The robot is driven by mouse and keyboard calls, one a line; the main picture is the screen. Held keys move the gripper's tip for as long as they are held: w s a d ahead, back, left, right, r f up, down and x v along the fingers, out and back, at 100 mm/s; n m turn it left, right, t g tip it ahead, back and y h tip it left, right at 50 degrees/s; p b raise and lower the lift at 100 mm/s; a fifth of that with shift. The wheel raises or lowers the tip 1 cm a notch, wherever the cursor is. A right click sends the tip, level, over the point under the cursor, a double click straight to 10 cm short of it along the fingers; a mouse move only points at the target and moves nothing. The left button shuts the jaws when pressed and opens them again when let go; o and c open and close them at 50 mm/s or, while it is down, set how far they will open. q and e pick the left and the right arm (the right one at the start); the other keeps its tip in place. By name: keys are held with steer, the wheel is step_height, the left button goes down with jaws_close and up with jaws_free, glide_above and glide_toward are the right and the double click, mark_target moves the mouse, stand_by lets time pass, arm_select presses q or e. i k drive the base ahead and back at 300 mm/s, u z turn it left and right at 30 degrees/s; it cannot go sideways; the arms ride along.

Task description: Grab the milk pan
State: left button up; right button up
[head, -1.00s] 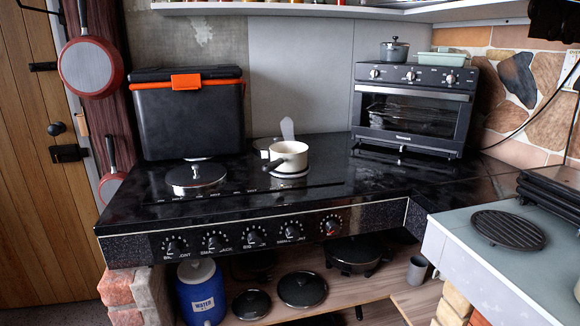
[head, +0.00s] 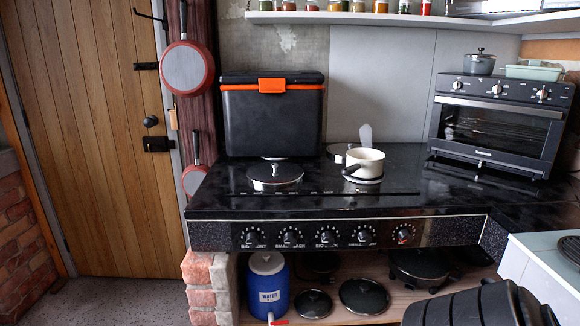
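Neither of my grippers shows in the head view, and nothing touches the pan.
Lids (head: 363,295) and a blue water jug (head: 268,287) are below. A dark ribbed shape fills the bottom right.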

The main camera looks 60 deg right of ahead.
mark_target(365, 162)
steer(key=u, duration=0.1)
steer(key=i, duration=1.45)
steer(key=z, duration=1.6)
